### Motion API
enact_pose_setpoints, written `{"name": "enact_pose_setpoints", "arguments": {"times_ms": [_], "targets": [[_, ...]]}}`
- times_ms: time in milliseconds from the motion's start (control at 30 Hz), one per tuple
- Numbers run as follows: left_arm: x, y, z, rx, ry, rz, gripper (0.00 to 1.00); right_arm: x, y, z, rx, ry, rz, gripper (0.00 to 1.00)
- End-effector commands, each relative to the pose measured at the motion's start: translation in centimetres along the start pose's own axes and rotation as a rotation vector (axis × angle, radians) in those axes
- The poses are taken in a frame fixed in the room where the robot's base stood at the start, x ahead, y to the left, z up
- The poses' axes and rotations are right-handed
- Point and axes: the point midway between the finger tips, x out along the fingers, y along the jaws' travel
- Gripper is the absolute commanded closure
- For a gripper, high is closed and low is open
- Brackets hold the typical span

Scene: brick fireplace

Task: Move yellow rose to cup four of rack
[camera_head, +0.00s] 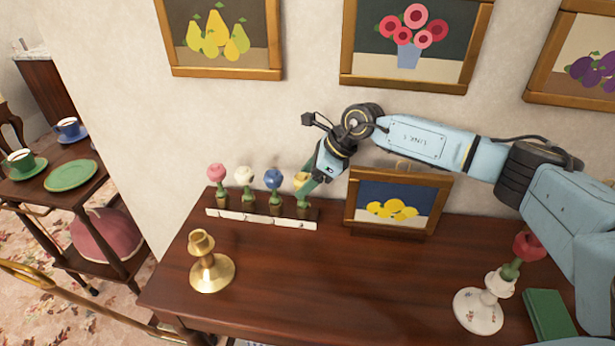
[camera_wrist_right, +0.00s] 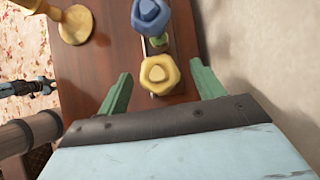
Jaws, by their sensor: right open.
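The yellow rose (camera_head: 301,179) stands at the right end of the white-fronted rack (camera_head: 262,219), in the fourth cup from the left. It looks upright. My right gripper (camera_head: 308,184) reaches down to it from above right. In the right wrist view the yellow rose (camera_wrist_right: 159,74) sits between the two parted green fingers (camera_wrist_right: 161,70), with gaps on both sides. The fingers are open and not closed on it. A blue rose (camera_head: 273,179), a white rose (camera_head: 244,175) and a pink rose (camera_head: 216,173) stand in the other cups. My left gripper does not show clearly.
A brass candlestick (camera_head: 209,264) stands in front of the rack. A framed lemon picture (camera_head: 397,204) leans close to the right of it. A red rose (camera_head: 527,248) stands in a white holder (camera_head: 482,308) beside a green book (camera_head: 548,314). The mantel's middle is clear.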

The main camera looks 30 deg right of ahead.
Motion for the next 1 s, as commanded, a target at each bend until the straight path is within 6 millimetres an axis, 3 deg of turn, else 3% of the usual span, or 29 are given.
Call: {"name": "enact_pose_setpoints", "arguments": {"times_ms": [100,300,600,800,1000], "targets": [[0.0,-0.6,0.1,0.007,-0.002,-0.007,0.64,0.0,0.0,0.0,0.000,0.000,0.000,0.33],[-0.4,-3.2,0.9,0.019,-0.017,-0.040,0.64,-5.1,-0.1,0.0,0.000,-0.001,-0.005,0.33],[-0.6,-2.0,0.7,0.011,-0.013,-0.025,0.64,-11.3,-0.1,0.0,0.000,-0.001,-0.003,0.33],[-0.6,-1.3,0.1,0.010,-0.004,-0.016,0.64,-13.2,0.0,0.0,0.000,-0.001,-0.002,0.33],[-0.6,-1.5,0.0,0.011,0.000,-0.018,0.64,-13.4,0.0,0.0,-0.001,-0.001,0.000,0.33]]}}
